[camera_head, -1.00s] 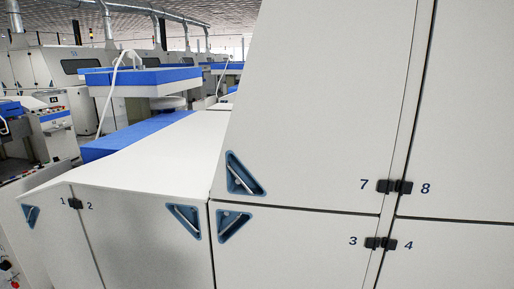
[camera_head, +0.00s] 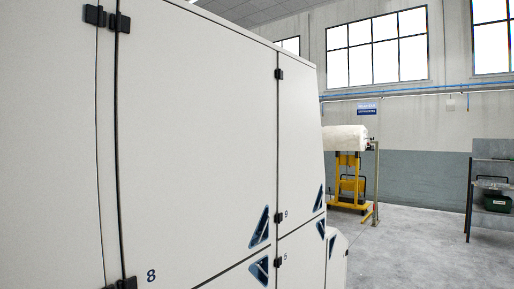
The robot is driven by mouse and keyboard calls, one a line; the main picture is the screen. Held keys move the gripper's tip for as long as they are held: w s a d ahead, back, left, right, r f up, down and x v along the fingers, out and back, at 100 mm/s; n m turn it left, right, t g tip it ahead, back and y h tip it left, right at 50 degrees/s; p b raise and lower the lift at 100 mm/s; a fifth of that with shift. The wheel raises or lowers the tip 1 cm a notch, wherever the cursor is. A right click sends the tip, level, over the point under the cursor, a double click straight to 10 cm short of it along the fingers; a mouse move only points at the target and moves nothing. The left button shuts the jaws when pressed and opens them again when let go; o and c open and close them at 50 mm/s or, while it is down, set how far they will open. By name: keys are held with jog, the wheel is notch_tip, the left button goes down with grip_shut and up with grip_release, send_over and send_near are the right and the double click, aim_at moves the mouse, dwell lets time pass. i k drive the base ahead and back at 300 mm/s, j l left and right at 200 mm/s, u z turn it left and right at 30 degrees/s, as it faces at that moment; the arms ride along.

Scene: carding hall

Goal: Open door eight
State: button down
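Door eight (camera_head: 195,130) is the large light-grey upper panel in the middle left of the head view, with the number 8 at its lower left corner. It looks shut, flush with its neighbours. Black hinges (camera_head: 121,22) sit on its left edge. Its triangular blue recessed handle (camera_head: 260,228) is at its lower right corner. My gripper is not in view.
Door nine (camera_head: 300,140) adjoins on the right, with its own triangular handle (camera_head: 318,199). A lower door's handle (camera_head: 260,270) lies just under door eight's. A yellow lifter (camera_head: 347,185) with a white roll and a dark shelf (camera_head: 490,180) stand beyond. Grey floor (camera_head: 400,250) is open at right.

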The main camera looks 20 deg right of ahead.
aim_at(194, 93)
jog(key=i+l, duration=0.25)
jog(key=i, duration=0.2)
jog(key=i+l, duration=0.2)
jog(key=i, duration=0.25)
jog(key=i+l, duration=0.25)
jog(key=i, duration=0.15)
jog(key=i+l, duration=0.25)
jog(key=i, duration=0.2)
